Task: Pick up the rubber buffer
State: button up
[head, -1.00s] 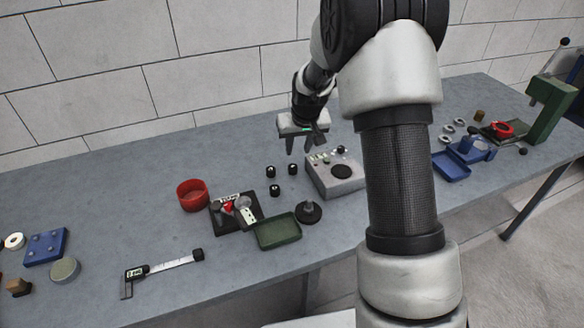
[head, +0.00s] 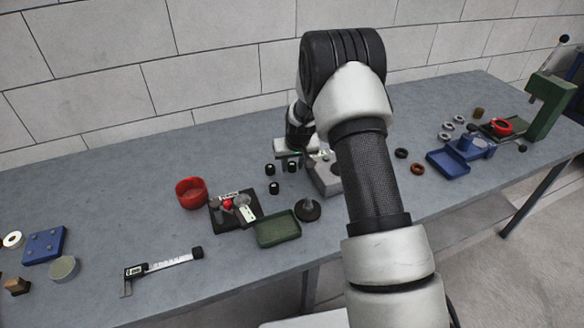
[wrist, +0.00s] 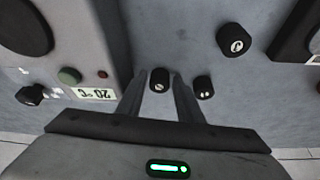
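Several small black cylinders with white marks on top look like the rubber buffers. One (head: 292,167) stands below my gripper, and two others stand beside it, one to the left (head: 269,170) and one nearer (head: 274,188). In the wrist view, one cylinder (wrist: 160,80) shows between my two fingertips, another (wrist: 203,87) just right of the right finger, and a third (wrist: 234,40) farther up. My gripper (wrist: 159,75) is open and points down; it also shows in the head view (head: 292,160). I cannot tell whether the fingers touch the cylinder.
A grey box with controls (head: 326,176) stands close on the right of my gripper; its side also shows in the wrist view (wrist: 80,40). A black disc with a stem (head: 308,209), a green tray (head: 278,229) and a red bowl (head: 191,193) lie nearby. The bench behind is clear.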

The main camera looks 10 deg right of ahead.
jog(key=shift+c, duration=0.2)
jog(key=c, duration=0.7)
jog(key=shift+r, duration=0.1)
jog(key=shift+c, duration=0.2)
